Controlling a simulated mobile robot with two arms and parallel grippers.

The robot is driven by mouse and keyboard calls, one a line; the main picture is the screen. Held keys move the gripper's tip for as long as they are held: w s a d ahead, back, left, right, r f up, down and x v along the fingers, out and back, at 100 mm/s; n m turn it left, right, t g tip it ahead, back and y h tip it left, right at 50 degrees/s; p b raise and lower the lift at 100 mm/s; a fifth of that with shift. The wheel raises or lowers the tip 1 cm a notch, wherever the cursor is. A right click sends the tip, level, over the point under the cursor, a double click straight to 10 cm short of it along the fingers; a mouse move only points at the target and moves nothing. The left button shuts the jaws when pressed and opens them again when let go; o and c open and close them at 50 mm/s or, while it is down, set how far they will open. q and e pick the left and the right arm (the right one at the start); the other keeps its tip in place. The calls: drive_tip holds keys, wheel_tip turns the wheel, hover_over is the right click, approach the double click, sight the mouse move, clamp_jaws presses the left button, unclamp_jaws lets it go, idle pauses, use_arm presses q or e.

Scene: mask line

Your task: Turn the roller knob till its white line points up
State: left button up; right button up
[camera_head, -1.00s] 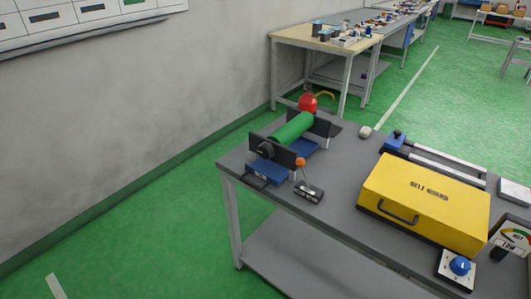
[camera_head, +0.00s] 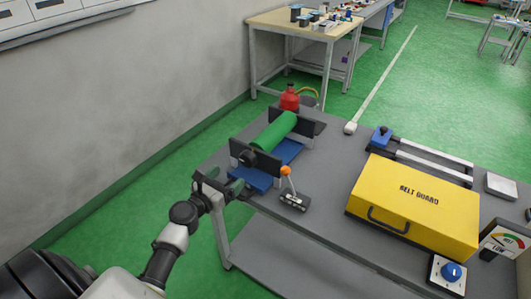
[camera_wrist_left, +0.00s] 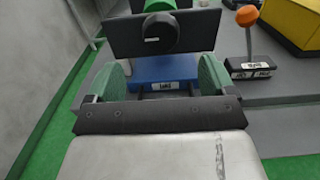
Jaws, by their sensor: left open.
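The black roller knob (camera_head: 247,157) sits on the dark end plate of the green roller (camera_head: 273,133), at the near left of the table. In the left wrist view the knob (camera_wrist_left: 163,30) is ahead, near the top middle. A short white mark (camera_wrist_left: 152,39) lies about level on its lower left part. My left gripper (camera_head: 221,183) is open and empty at the table's near left edge, short of the knob. Its two green-padded fingers (camera_wrist_left: 163,78) stand apart, with the roller's blue base between and beyond them. My right gripper is out of view.
An orange-tipped lever (camera_head: 287,172) stands right of the roller. A yellow belt guard box (camera_head: 415,202) and a blue knob on a white plate (camera_head: 451,272) are further right. A red bottle (camera_head: 289,98) stands behind the roller. The tabletop between lever and box is clear.

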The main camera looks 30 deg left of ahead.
sight(245, 161)
use_arm(q)
drive_tip(key=w, duration=0.7)
drive_tip(key=w+d, duration=0.1)
drive_tip(key=w, duration=0.2)
drive_tip(key=shift+w+r, duration=0.1)
drive_tip(key=shift+w, duration=0.15)
drive_tip(key=c, duration=0.9)
